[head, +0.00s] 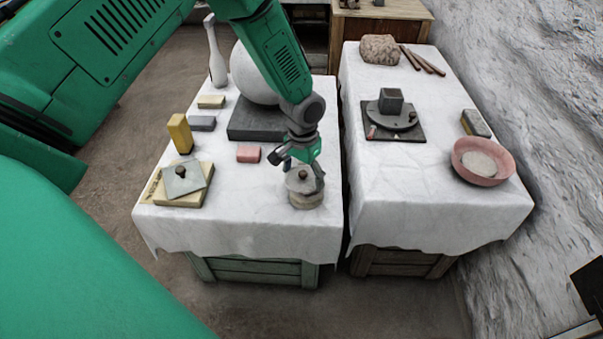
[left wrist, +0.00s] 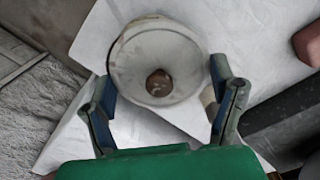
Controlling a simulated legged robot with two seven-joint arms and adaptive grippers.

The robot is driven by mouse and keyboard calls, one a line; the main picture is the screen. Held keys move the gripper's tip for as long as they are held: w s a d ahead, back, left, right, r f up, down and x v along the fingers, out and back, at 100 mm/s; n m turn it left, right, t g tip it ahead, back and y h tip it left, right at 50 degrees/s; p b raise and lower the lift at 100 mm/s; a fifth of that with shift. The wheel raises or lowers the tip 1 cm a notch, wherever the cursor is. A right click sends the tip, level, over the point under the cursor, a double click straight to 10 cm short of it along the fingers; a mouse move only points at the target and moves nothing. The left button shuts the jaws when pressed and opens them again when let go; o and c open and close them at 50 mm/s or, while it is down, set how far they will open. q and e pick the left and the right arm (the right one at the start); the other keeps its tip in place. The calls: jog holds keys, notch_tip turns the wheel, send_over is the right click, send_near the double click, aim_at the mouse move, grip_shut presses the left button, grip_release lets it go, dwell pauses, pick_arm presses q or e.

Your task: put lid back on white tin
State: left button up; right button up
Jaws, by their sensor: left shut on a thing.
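The white tin (head: 306,200) stands near the front right corner of the left table. Its pale round lid (head: 299,184), with a dark knob, is at the top of the tin. My left gripper (head: 303,170) reaches down over it and is shut on the lid. In the left wrist view, the lid (left wrist: 185,60) fills the space between the two fingers of my left gripper (left wrist: 163,95), its brown knob facing the camera. It hides most of the tin; whether the lid is fully seated I cannot tell. My right gripper is not in view.
A pink block (head: 248,154), dark slab (head: 258,122) and white sphere (head: 252,78) lie behind the tin. A yellow board (head: 157,190) bears a grey plate with a knob. A gap separates the right table (head: 420,215), which holds a pink bowl (head: 468,174).

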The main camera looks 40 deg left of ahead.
pick_arm(q)
jog(key=shift+d+r, duration=0.1)
jog(key=shift+d, duration=0.2)
jog(key=shift+a, duration=0.5)
jog(key=shift+a+f, duration=0.1)
jog(key=shift+f, duration=0.1)
jog(key=shift+d, duration=0.4)
jog(key=shift+d+r, duration=0.1)
jog(key=shift+d, duration=0.2)
jog(key=shift+a+p, duration=0.3)
jog(key=shift+a, duration=0.05)
jog(key=shift+d, duration=0.3)
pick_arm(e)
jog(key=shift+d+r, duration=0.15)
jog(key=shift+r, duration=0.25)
